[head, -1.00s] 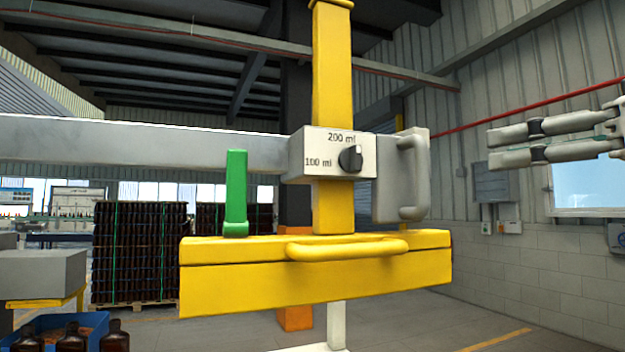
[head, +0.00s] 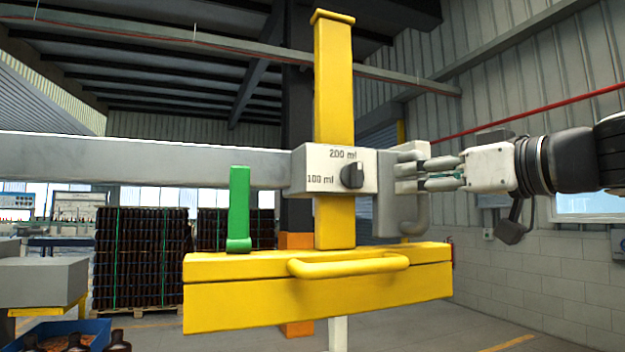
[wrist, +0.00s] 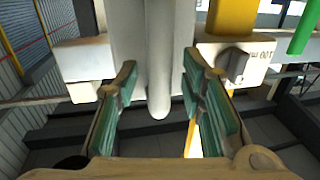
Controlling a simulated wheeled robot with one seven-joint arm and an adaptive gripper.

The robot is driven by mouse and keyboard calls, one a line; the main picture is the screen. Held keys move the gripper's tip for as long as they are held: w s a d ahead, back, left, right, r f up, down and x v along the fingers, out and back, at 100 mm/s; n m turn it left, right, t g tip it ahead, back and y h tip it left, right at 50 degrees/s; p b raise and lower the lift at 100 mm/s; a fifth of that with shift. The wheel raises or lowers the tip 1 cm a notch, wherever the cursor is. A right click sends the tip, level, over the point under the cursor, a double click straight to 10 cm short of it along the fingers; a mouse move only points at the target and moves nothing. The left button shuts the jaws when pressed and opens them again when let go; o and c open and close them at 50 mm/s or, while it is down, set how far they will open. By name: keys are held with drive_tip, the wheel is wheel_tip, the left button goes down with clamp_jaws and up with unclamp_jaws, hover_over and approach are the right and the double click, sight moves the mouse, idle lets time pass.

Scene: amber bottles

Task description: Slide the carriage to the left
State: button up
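The carriage (head: 318,190) is a pale grey box with a black dial and the marks 200 ml and 100 ml. It sits on a grey horizontal rail (head: 130,158), around a yellow upright post. A grey vertical handle (head: 416,215) is on its right side, and the handle also shows in the wrist view (wrist: 158,60). My gripper (head: 410,173) reaches in from the right at the handle. In the wrist view my gripper (wrist: 160,80) is open, with the handle bar between its green-padded fingers and a gap on each side. Part of the handle is hidden behind the fingers in the head view.
A yellow box (head: 320,298) with a front handle hangs below the carriage. A green lever (head: 238,210) stands on its left part. The rail left of the carriage looks clear. Stacked dark bottles (head: 140,260) stand behind, and a blue crate (head: 95,330) is at lower left.

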drive_tip(key=shift+w, duration=0.1)
clamp_jaws()
drive_tip(key=shift+a, duration=0.15)
